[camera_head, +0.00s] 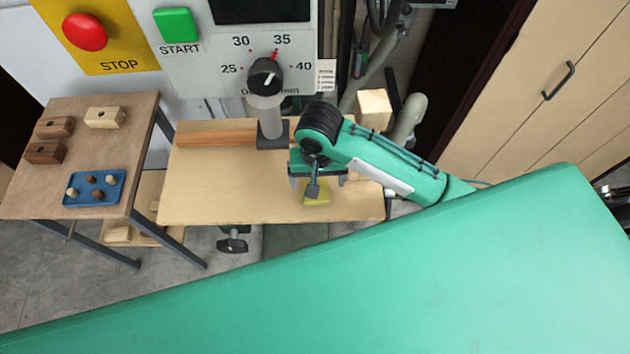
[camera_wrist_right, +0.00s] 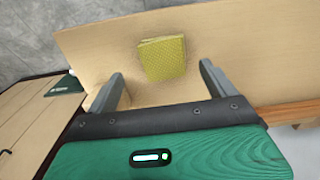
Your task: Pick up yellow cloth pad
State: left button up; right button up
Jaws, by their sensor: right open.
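The yellow cloth pad (camera_head: 317,198) lies flat on the light wooden machine table (camera_head: 220,195), near its front right part. In the right wrist view the pad (camera_wrist_right: 163,58) is a textured yellow square, fully visible. My right gripper (camera_head: 317,182) hangs over the table at the pad and partly covers it in the head view. In the wrist view the right gripper (camera_wrist_right: 161,76) is open and empty, its two fingers apart on either side of the pad's line, with the pad just beyond the tips. My left gripper is not in view.
A vertical spindle (camera_head: 268,115) and a brown wooden strip (camera_head: 215,138) stand at the table's back. A pale wood block (camera_head: 374,108) is behind my right arm. A side table (camera_head: 90,150) at left holds wooden blocks and a blue tray (camera_head: 95,188) with small pieces.

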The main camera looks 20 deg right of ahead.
aim_at(324, 199)
jog(key=shift+s+a+f+p, duration=0.15)
jog(key=shift+s+f+p, duration=0.05)
jog(key=shift+f+p, duration=0.35)
jog(key=shift+s+a+f+p, duration=0.15)
jog(key=shift+f+p, duration=0.25)
jog(key=shift+f, duration=0.2)
jog(key=f, duration=0.2)
jog(key=shift+w+f+p, duration=0.3)
jog(key=shift+p, duration=0.05)
jog(key=shift+f, duration=0.45)
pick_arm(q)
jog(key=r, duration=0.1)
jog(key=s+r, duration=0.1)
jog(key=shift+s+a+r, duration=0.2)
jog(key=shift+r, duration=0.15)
pick_arm(e)
jog(key=shift+r, duration=0.1)
jog(key=c, duration=1.1)
